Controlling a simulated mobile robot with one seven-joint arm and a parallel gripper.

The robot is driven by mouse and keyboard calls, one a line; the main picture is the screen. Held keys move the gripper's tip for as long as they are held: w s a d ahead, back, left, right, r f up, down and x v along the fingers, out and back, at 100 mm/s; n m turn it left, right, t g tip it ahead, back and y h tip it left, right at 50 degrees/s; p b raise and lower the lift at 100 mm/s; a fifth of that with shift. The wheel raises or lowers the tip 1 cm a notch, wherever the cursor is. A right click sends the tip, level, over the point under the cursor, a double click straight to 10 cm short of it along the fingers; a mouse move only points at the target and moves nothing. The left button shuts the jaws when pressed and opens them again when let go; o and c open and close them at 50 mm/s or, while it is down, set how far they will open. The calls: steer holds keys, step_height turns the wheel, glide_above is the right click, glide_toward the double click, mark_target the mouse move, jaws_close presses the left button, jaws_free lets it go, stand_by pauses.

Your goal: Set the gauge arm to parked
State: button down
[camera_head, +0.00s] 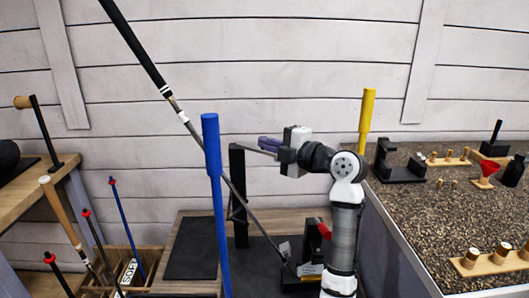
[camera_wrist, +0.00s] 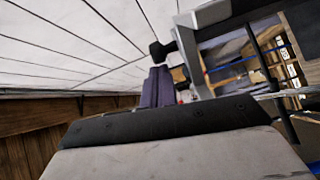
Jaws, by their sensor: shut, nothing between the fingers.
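My gripper (camera_head: 268,143) is in the middle of the head view, with its purple fingers pointing left. The fingers also show in the wrist view (camera_wrist: 156,88), closed together with nothing between them. A thin grey bar (camera_head: 254,150), which looks like the gauge arm, runs right from the top of a black upright post (camera_head: 239,195). It passes just below the fingers, and its right end is hidden at the gripper. Whether the fingers touch the bar cannot be told. A dark piece (camera_wrist: 160,50) shows beyond the fingertips in the wrist view.
A golf club (camera_head: 187,122) slants past the post to a black clamp with a red part (camera_head: 323,229). A blue post (camera_head: 213,180) stands in front and a yellow one (camera_head: 366,115) behind. The right counter (camera_head: 420,215) holds small fittings; clubs stand in a bin at left.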

steer(key=w+d+b, duration=0.2)
steer(key=w, duration=0.1)
steer(key=shift+d+f+b, duration=0.1)
steer(key=shift+f+b, duration=0.05)
steer(key=shift+b, duration=0.25)
steer(key=shift+w+d+b, duration=0.3)
steer(key=shift+w+d, duration=0.05)
steer(key=shift+w, duration=0.45)
steer(key=shift+w+d+b, duration=0.3)
steer(key=shift+w, duration=0.5)
steer(key=shift+w+r, duration=0.1)
steer(key=shift+r, duration=0.1)
